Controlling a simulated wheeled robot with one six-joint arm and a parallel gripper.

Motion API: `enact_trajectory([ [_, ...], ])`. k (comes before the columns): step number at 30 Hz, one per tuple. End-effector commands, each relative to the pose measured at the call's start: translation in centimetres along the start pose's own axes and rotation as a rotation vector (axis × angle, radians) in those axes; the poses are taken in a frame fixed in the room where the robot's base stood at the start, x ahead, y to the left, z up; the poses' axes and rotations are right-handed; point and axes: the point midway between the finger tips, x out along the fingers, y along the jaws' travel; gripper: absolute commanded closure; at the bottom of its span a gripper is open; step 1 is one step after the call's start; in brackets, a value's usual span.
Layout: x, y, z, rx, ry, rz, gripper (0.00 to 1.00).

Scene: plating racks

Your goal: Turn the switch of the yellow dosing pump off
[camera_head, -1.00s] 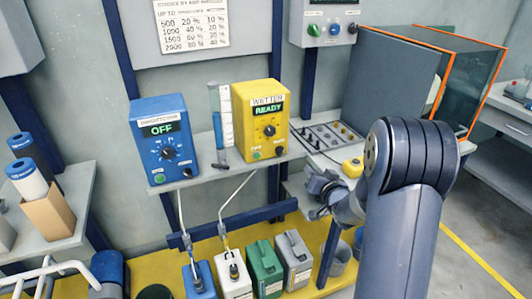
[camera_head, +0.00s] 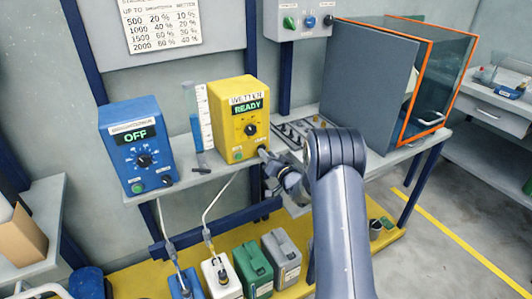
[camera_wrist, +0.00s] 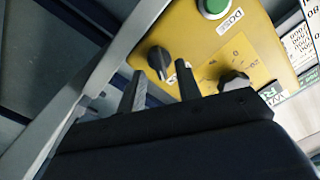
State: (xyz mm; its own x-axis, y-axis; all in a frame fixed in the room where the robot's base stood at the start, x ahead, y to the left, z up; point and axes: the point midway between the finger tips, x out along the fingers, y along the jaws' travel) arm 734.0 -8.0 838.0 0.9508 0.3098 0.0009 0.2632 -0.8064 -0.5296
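The yellow dosing pump (camera_head: 230,125) stands on the shelf, labelled WETTER, its green display (camera_head: 249,106) reading READY. A black dial sits mid-front in the head view (camera_head: 250,130) and at the right in the wrist view (camera_wrist: 235,82). The black switch knob (camera_wrist: 158,60) shows in the wrist view; my gripper hides it in the head view. A green button (camera_wrist: 213,6) sits beside the label DOSE. My gripper (camera_head: 264,154) is at the pump's lower right front. In the wrist view my gripper (camera_wrist: 160,72) is open, its two fingers apart, with the knob just beyond and between the tips.
A blue pump (camera_head: 120,165) with display OFF stands to the left on the same shelf. A clear measuring tube (camera_head: 201,115) stands between the pumps. Several canisters (camera_head: 252,268) stand below. A grey panel (camera_head: 368,85) and an orange-edged glass case (camera_head: 430,85) are at the right.

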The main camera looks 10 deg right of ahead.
Motion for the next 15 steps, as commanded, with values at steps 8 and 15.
enact_trajectory([
  [8,1.7,0.0,0.0,0.001,-0.001,0.001,0.67],
  [15,1.8,0.0,0.0,0.001,-0.001,0.002,0.67],
])
